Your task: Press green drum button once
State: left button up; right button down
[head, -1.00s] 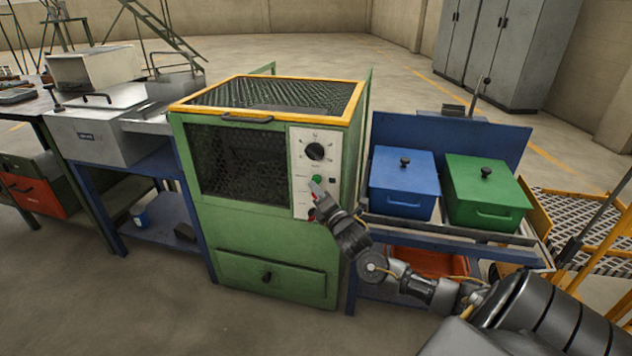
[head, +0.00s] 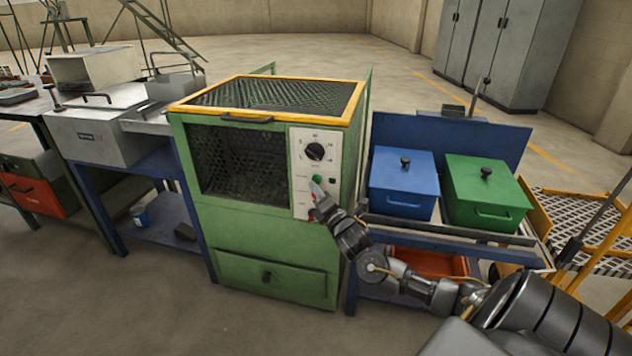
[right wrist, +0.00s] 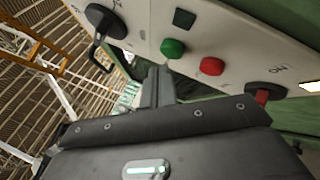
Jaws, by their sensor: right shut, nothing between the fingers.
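The green drum button (head: 318,179) is on the pale control panel (head: 302,200) at the front right of the green drum machine (head: 230,235). It shows larger in the right wrist view (right wrist: 173,48), as a round green cap. My right gripper (head: 315,189) is shut and empty, its tips right by the button. In the right wrist view the shut fingers (right wrist: 160,85) end just below the button; I cannot tell whether they touch it. My left gripper is not in view.
In the right wrist view a red button (right wrist: 211,66) sits close beside the green one. A black knob (right wrist: 105,20), a black square (right wrist: 184,18) and a red switch (right wrist: 265,95) share the panel. Blue (head: 403,184) and green (head: 487,193) lidded boxes stand right of the machine.

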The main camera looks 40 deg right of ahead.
dwell(0.7)
jog(key=shift+w+d, duration=0.25)
jog(key=shift+d, duration=0.1)
